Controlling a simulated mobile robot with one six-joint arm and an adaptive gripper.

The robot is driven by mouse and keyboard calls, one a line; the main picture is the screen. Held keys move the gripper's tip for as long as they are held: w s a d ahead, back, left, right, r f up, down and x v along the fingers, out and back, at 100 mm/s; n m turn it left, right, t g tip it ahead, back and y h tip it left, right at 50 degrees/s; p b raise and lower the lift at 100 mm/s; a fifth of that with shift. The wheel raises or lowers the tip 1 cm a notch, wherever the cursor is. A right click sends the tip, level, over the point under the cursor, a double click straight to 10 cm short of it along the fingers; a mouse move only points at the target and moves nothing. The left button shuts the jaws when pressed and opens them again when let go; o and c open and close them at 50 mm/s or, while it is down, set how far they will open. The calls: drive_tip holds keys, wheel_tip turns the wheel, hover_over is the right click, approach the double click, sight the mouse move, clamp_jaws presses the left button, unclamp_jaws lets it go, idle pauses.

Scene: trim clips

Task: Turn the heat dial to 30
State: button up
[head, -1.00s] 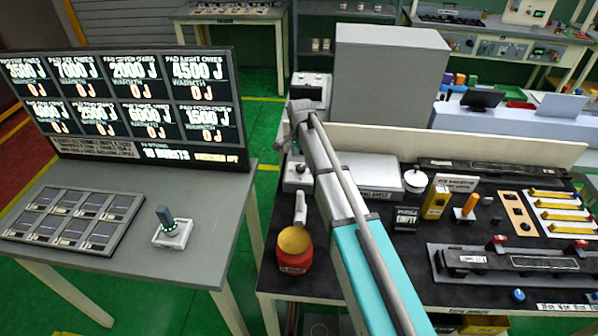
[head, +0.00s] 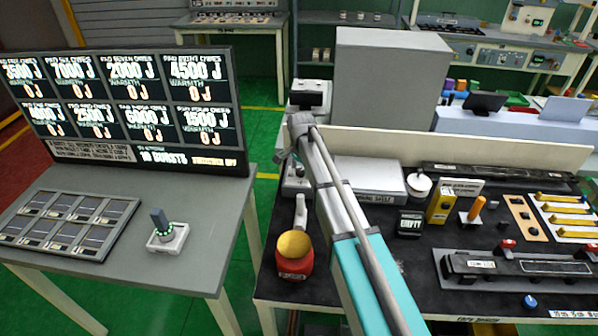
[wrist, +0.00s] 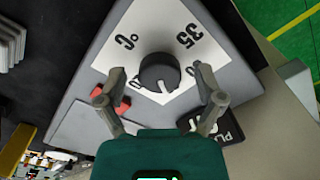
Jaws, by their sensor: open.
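The white pointer is toward the lower right of the dial, near my gripper's side. My gripper (wrist: 158,76) is open, one finger on each side of the dial, with clear gaps between fingers and dial. In the head view the dial's unit (head: 296,182) is partly hidden behind my arm.
A red jar with a yellow top (head: 294,255) stands in front of the dial unit. A grey box (head: 388,85) rises behind the bench. A separate table with a display screen (head: 140,105) is at left.

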drive_tip(key=c, duration=1.1)
drive_tip(key=shift+a, duration=0.15)
drive_tip(key=shift+c, duration=0.2)
drive_tip(key=shift+n, duration=0.3)
drive_tip(key=n, duration=0.4)
drive_tip(key=shift+d+n, duration=0.2)
drive_tip(key=shift+n, duration=0.2)
drive_tip(key=n, duration=0.6)
drive_tip(key=shift+n, duration=0.3)
